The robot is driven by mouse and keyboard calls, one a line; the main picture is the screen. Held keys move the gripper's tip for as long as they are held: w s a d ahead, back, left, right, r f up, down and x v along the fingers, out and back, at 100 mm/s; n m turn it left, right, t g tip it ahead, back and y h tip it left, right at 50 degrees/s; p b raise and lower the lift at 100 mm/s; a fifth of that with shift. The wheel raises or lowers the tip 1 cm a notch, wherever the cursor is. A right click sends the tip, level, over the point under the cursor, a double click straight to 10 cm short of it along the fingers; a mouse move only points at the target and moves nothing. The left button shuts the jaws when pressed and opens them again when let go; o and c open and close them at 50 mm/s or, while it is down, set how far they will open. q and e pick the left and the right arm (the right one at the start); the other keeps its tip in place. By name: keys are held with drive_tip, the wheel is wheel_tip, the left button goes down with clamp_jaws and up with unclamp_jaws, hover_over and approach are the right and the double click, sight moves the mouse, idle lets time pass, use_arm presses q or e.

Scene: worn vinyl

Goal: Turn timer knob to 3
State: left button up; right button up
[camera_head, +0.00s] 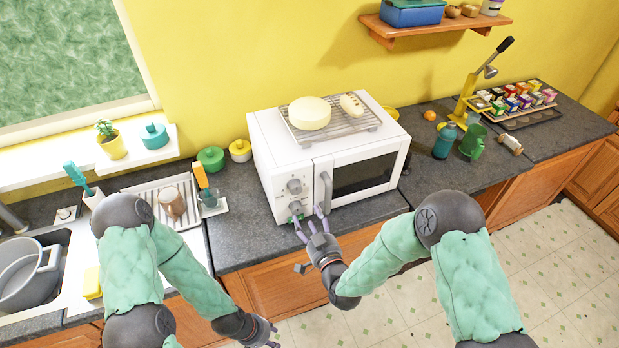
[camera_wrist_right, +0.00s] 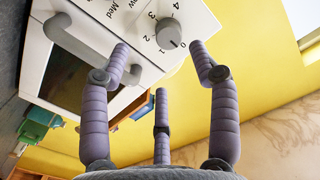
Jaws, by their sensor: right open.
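The white microwave (camera_head: 280,163) stands on the dark counter with two round grey knobs on its front panel. The lower knob, the timer knob (camera_head: 296,207), shows close up in the right wrist view (camera_wrist_right: 169,34) with the numbers 0 to 4 around it. Its pointer appears to face the 0, though the mark is small. My right gripper (camera_head: 311,226) is open and empty in front of the panel, just below the timer knob. In the right wrist view its fingers (camera_wrist_right: 165,75) are spread, apart from the knob. My left gripper (camera_head: 270,338) is low at the bottom edge, partly cut off.
The door handle (camera_head: 326,192) stands out right beside the timer knob. The counter front is clear.

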sight(297, 190)
drive_tip(key=shift+t, duration=0.3)
drive_tip(key=x, duration=0.3)
drive_tip(key=r+x, duration=0.1)
drive_tip(key=x, duration=0.3)
drive_tip(key=p+x, duration=0.1)
drive_tip(key=x, duration=0.2)
drive_tip(key=shift+w+r, duration=0.4)
drive_tip(key=c, duration=1.1)
